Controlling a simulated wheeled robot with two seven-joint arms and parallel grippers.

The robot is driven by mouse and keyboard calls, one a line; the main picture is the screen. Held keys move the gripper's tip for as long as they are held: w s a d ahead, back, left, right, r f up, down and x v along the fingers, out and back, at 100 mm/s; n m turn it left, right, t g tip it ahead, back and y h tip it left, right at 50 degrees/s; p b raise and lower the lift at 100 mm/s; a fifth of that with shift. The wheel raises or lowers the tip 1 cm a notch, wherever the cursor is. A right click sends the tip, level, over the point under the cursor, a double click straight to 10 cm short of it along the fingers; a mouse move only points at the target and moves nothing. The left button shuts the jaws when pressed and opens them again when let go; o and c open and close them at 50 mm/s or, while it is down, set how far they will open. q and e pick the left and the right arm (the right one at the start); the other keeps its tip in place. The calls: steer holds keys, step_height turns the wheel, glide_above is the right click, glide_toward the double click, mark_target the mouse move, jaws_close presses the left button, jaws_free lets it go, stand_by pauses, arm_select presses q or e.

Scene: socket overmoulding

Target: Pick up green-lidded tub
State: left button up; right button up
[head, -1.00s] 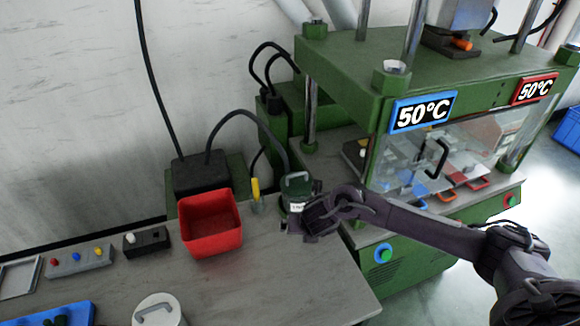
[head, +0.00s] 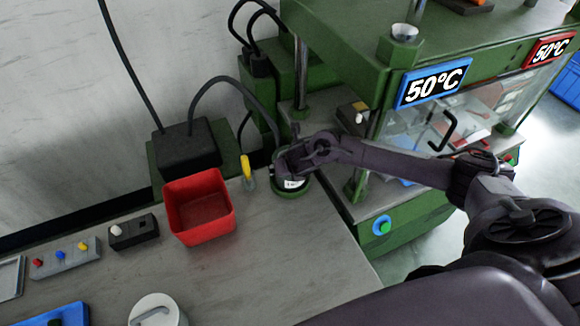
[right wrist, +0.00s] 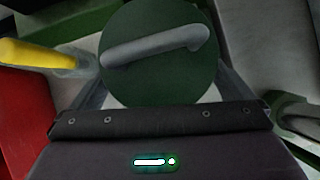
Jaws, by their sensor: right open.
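The green-lidded tub (head: 290,190) stands upright on the grey bench, beside the green press, with a white label on its side. My right gripper (head: 284,163) is over and against its top in the head view and hides much of the lid. In the right wrist view the round dark green lid (right wrist: 150,75) with its grey bar handle (right wrist: 155,45) fills the upper middle, straight ahead of the open right gripper (right wrist: 160,98). I cannot tell whether the fingers touch the tub. My left gripper is not in view.
A red bin (head: 222,231) and a yellow-handled tool (head: 246,168) stand left of the tub. A light-lidded pot (head: 157,308) is in front. The bench right of the pot is clear.

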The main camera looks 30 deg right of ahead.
steer(key=shift+x, duration=1.1)
steer(key=c, duration=0.9)
steer(key=shift+w+r, duration=0.1)
steer(key=shift+c, duration=0.9)
